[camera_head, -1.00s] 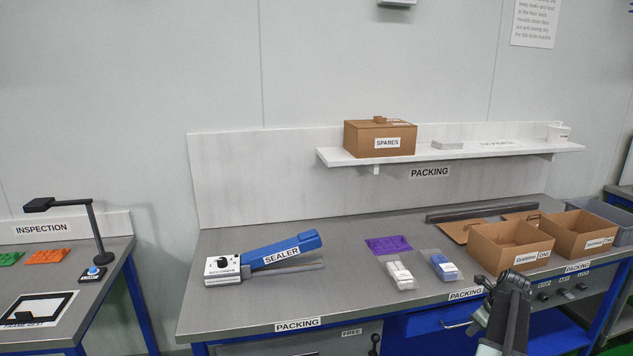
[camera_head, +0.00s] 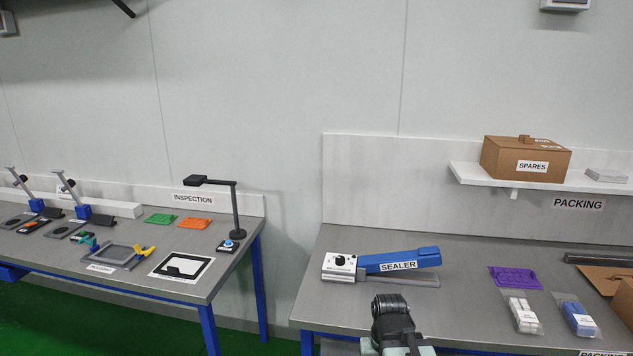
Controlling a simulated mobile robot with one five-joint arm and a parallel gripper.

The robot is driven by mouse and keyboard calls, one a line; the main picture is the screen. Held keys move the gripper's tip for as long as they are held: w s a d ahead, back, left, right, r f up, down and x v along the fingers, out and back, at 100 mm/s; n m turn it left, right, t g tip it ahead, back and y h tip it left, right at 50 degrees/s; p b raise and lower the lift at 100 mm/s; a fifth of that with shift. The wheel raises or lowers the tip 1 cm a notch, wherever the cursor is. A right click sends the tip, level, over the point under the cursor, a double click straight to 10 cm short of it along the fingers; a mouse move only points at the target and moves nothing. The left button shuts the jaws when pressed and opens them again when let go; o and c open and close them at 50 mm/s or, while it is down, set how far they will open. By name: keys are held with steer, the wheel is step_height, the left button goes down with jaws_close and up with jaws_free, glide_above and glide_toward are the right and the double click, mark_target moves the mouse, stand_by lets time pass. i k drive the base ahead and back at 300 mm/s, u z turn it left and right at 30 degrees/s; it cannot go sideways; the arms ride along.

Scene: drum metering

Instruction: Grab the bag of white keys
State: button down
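A clear bag of white pieces (camera_head: 523,314) lies flat on the grey packing bench at the lower right. A similar bag of blue pieces (camera_head: 576,317) lies just to its right. My gripper (camera_head: 392,312) shows at the bottom of the view, in front of the packing bench and left of the white bag, apart from it. I cannot make out its fingertips, so whether it is open or shut does not show.
A blue and white sealer (camera_head: 381,264) stands on the packing bench (camera_head: 470,262). A purple tray piece (camera_head: 515,278) lies behind the bags. A shelf (camera_head: 608,188) with a spares box (camera_head: 526,158) is above. The inspection bench (camera_head: 215,262) is at the left, beyond a gap.

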mark_target(524, 318)
steer(key=z, duration=1.3)
